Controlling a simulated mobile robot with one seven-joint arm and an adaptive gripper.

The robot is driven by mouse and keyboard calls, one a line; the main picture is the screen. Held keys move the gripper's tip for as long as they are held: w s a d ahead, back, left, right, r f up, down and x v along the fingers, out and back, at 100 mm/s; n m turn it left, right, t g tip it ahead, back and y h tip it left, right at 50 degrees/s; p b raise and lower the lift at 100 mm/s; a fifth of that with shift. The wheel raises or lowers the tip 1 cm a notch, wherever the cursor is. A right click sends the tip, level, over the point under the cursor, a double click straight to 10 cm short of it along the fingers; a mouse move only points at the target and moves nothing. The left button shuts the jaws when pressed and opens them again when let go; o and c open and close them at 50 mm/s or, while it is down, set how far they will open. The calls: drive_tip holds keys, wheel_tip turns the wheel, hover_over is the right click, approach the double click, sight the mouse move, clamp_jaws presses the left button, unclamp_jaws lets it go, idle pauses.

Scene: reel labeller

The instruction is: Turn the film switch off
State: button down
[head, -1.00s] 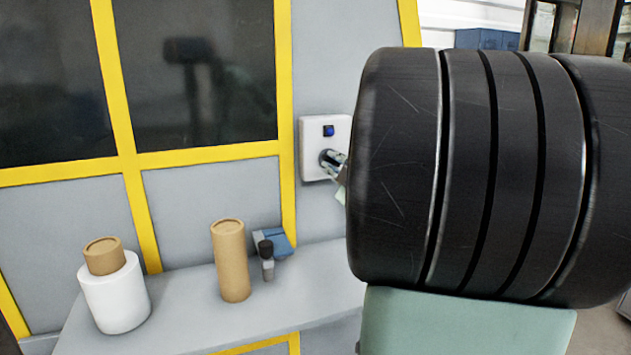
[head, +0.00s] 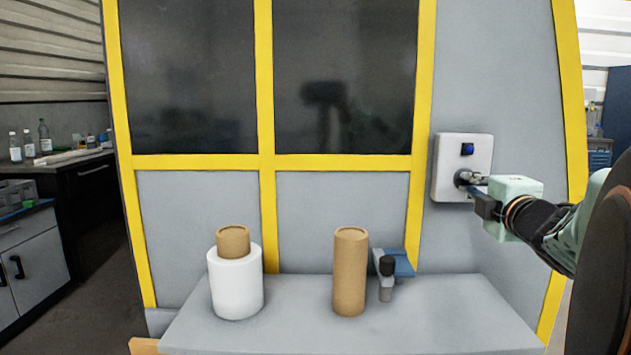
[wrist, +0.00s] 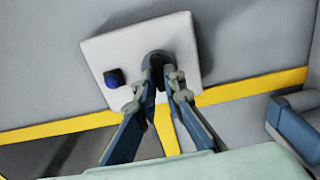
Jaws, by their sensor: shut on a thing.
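The switch box (head: 449,150) is a white plate on the grey machine wall, with a square blue button or lamp (head: 468,149) near its top and a dark round knob (head: 461,178) below. My gripper (head: 474,183) reaches the knob from the right and is shut on it. In the wrist view, the white plate (wrist: 112,47) is tilted, with the blue part (wrist: 114,78) at its left. There my gripper (wrist: 161,78) has its two fingertips at the knob (wrist: 157,58), which they partly hide. Any mark showing the knob's setting is too small to read.
Below the box, a grey shelf (head: 430,325) holds a white roll with a brown core (head: 235,285), a brown cardboard tube (head: 350,275) and a small blue and grey device (head: 392,264). Yellow frames (head: 265,200) divide dark windows. A dark workbench (head: 85,185) stands far left.

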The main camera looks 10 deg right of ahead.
idle(0.3)
drive_tip(key=c, duration=2)
unclamp_jaws()
drive_tip(key=shift+r+p, duration=0.1)
drive_tip(key=shift+p, duration=0.2)
